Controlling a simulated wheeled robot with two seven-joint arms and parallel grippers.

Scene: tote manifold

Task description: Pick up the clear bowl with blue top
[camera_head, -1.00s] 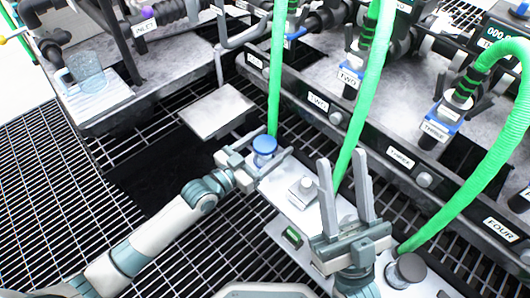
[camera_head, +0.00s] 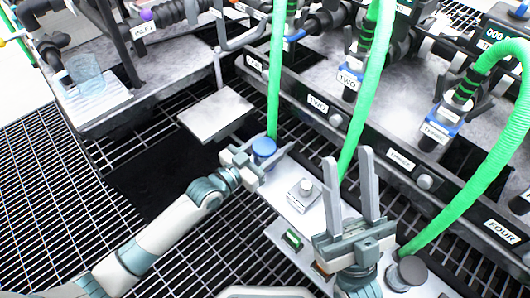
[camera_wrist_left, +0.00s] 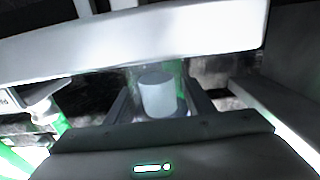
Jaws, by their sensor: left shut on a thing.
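The blue top (camera_head: 264,147) of the bowl stands at the near side of the grey bench in the head view. My left gripper (camera_head: 262,162) is around it and shut on it; the clear body is mostly hidden by the fingers. In the left wrist view a pale cylinder (camera_wrist_left: 157,95) shows inside a clear wall between dark edges; the picture is blurred. My right gripper (camera_head: 349,178) is open and empty, fingers pointing up the picture, right of the blue top.
Green hoses (camera_head: 277,75) rise close behind the blue top. A small knobbed block (camera_head: 304,193) and a dark-capped knob (camera_head: 408,271) lie to the right. A clear cup (camera_head: 87,73) stands on the far-left bench. A flat grey plate (camera_head: 216,114) is behind the left gripper.

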